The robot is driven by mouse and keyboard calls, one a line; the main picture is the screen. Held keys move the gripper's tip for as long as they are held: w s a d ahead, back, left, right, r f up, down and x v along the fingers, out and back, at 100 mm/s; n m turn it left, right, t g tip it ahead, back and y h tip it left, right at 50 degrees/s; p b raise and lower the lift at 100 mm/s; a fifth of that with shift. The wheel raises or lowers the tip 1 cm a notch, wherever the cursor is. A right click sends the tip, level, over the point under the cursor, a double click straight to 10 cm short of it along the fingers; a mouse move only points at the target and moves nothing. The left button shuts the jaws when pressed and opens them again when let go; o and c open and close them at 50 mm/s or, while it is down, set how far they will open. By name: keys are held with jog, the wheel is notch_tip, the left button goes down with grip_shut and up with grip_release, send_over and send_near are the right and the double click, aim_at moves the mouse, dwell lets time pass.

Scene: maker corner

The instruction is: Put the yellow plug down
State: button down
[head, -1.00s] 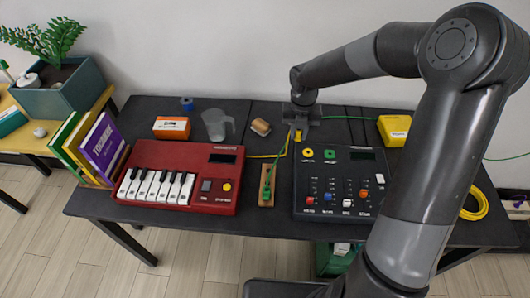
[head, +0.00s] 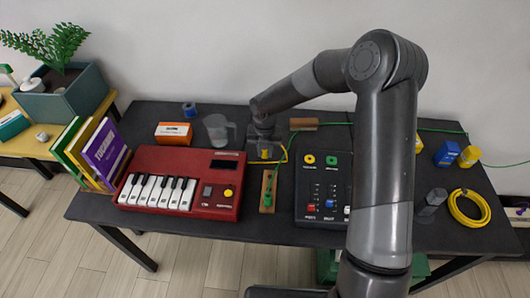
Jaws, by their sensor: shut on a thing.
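My gripper (head: 265,140) is shut on the yellow plug (head: 266,153) behind the wooden strip, between the red keyboard and the black mixer. The plug's lower end looks close to the table; I cannot tell whether it touches. A yellow cable (head: 284,151) curves beside it on the right. A green plug (head: 267,197) stands on the narrow wooden strip (head: 269,178), with a green cord rising from it. The black mixer (head: 312,180) has a yellow socket and a green socket near its back edge; my arm hides its right part.
The red keyboard (head: 229,168) is left of the strip. A clear jug (head: 217,128) and an orange-and-white box (head: 174,132) stand behind it. A brown block (head: 303,124) lies right of my gripper. A yellow cable coil (head: 468,208) and a blue box (head: 447,153) are at the right.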

jog(key=shift+f, duration=0.6)
jog(key=shift+f, duration=0.1)
jog(key=shift+f, duration=0.4)
jog(key=shift+f, duration=0.1)
jog(key=c, duration=1.2)
grip_release()
jog(key=shift+c, duration=0.2)
